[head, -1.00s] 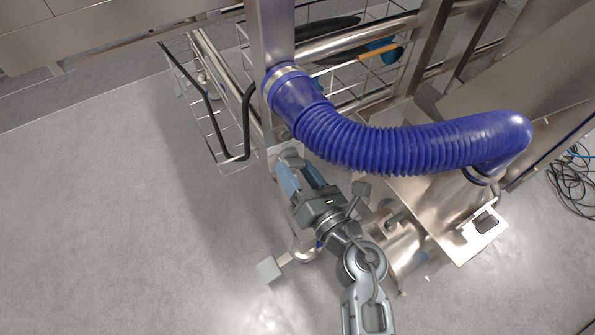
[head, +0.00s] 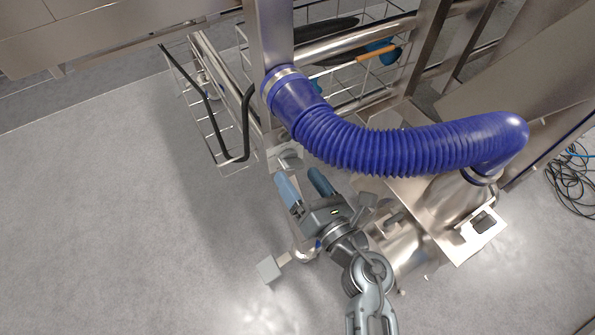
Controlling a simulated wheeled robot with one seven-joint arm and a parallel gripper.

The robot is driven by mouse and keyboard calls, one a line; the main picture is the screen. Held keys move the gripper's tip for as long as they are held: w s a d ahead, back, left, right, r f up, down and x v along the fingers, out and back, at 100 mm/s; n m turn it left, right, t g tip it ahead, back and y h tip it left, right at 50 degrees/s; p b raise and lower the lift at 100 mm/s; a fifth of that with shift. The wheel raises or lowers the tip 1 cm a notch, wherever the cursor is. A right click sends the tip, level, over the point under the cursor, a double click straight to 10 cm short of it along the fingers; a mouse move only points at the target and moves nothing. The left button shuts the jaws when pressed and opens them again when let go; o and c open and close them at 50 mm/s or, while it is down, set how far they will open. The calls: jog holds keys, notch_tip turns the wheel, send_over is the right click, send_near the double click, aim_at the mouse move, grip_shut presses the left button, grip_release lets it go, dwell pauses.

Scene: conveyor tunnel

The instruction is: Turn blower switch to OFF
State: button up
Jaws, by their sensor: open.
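A small light-grey box with a grey knob-like part (head: 288,157) is fixed low by the steel post, just under the left end of the blue hose. It looks like the blower switch, but its marking and setting are too small to read. My gripper (head: 298,174) is open and empty. Its two blue-grey fingers point up the picture toward this box, with a visible gap between their tips and the knob. The hose hides part of the area right of the box. A white plate with a dark block (head: 484,222) sits on the steel blower housing at the right.
The ribbed blue hose (head: 400,147) arches just above and right of my gripper. A wire basket (head: 215,125) with a black handle is at upper left. Cables (head: 570,178) lie at far right. The floor at left is clear.

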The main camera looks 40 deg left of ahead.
jog(key=p+v, duration=0.1)
jog(key=v, duration=0.4)
jog(key=shift+s+d, duration=0.15)
jog(key=shift+d, duration=0.25)
